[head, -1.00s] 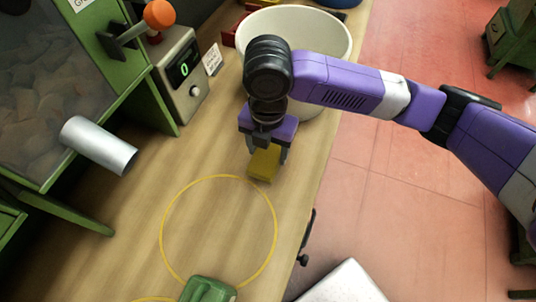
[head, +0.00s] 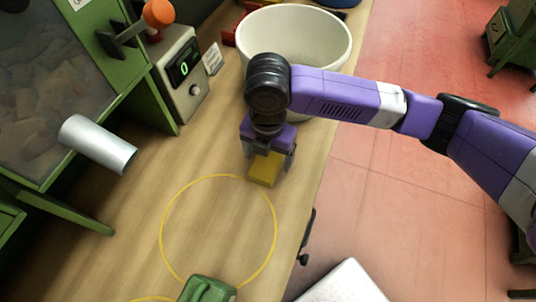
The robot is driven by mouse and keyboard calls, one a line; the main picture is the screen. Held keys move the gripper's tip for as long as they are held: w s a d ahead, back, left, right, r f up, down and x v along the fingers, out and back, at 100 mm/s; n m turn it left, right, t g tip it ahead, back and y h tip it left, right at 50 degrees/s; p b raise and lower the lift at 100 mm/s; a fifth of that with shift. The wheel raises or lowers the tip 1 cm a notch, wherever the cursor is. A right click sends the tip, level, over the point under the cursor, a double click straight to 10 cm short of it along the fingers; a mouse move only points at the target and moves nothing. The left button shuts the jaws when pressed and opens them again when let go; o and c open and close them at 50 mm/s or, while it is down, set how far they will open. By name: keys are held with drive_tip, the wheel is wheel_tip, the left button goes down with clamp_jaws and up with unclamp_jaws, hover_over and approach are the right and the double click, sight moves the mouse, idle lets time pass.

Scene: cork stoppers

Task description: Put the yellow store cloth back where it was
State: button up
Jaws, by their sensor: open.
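The yellow store cloth (head: 264,170) is a small folded yellow block on the wooden bench, just outside the upper right of a yellow ring drawn on the bench. My gripper (head: 268,160) is right above it, pointing down, with its two fingers apart on either side of the cloth. The fingers are open, and the gripper's body hides the far part of the cloth. I cannot tell whether the fingertips touch it.
A large white tub (head: 300,35) stands behind my gripper. A counter box with a green 0 (head: 184,66) and a metal chute (head: 98,145) are at left. A green object (head: 207,289) sits at the ring's near edge. The ring's inside (head: 218,232) is clear.

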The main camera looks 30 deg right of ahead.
sight(269, 159)
wheel_tip(269, 159, up, 12)
drive_tip(key=shift+r, duration=0.2)
idle(0.4)
drive_tip(key=shift+s, duration=0.1)
idle(0.4)
